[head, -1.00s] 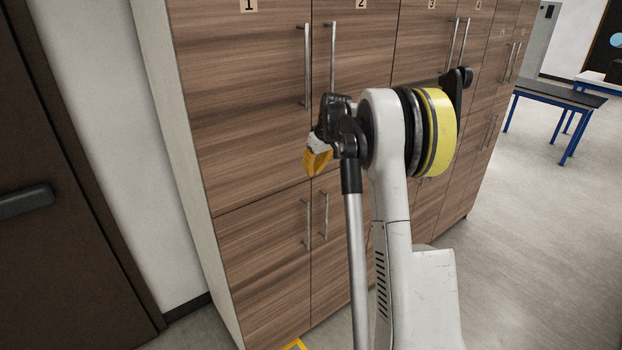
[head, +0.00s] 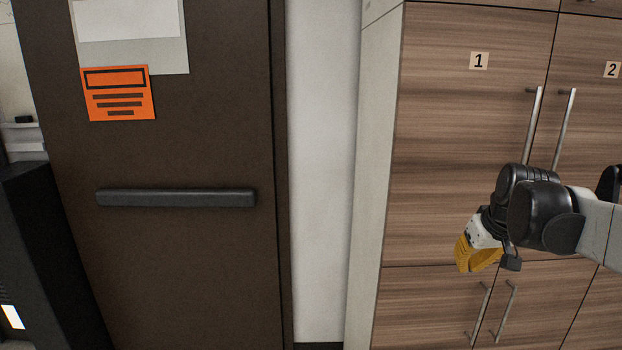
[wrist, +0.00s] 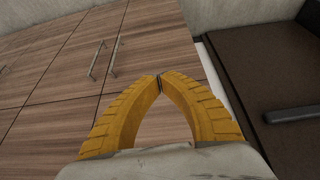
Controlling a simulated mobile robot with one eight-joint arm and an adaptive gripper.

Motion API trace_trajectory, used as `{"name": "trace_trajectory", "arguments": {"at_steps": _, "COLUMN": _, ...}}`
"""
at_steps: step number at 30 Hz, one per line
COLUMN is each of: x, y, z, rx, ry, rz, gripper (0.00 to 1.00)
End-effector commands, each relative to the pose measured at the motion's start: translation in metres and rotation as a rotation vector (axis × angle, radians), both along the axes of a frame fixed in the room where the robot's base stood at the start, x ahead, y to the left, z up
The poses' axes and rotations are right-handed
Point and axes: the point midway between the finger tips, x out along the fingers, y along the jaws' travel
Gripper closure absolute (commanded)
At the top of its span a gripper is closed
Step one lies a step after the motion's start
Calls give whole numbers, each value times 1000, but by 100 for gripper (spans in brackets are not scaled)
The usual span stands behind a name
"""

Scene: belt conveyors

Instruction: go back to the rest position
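My gripper (head: 463,262) has yellow fingers and hangs in front of the wooden cabinet at the right of the head view. In the wrist view the two yellow fingertips (wrist: 160,82) meet at the top, with an empty gap below them where cabinet wood shows. The gripper is shut and holds nothing that I can see. Part of my arm reaches in from the right edge of the head view.
The wooden cabinet (head: 450,140) has doors marked 1 and 2 with metal handles (head: 533,125). To its left are a strip of white wall (head: 322,170) and a dark door (head: 190,270) with a push bar (head: 175,198). A black object (head: 30,240) stands at the far left.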

Motion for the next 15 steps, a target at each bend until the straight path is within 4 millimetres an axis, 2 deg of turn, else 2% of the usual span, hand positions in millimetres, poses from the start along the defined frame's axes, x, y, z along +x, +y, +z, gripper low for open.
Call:
{"name": "trace_trajectory", "arguments": {"at_steps": 1, "x": -23, "y": 25, "z": -15, "rx": -2, "ry": -13, "rz": 5, "gripper": 100}}
{"name": "trace_trajectory", "arguments": {"at_steps": 6, "x": -95, "y": 87, "z": -51, "rx": 0, "ry": -64, "rz": 0, "gripper": 100}}
{"name": "trace_trajectory", "arguments": {"at_steps": 9, "x": -137, "y": 115, "z": -82, "rx": 6, "ry": -94, "rz": -1, "gripper": 100}}
{"name": "trace_trajectory", "arguments": {"at_steps": 12, "x": -172, "y": 134, "z": -114, "rx": 14, "ry": -123, "rz": 0, "gripper": 100}}
{"name": "trace_trajectory", "arguments": {"at_steps": 15, "x": -197, "y": 146, "z": -140, "rx": 23, "ry": -144, "rz": 0, "gripper": 100}}
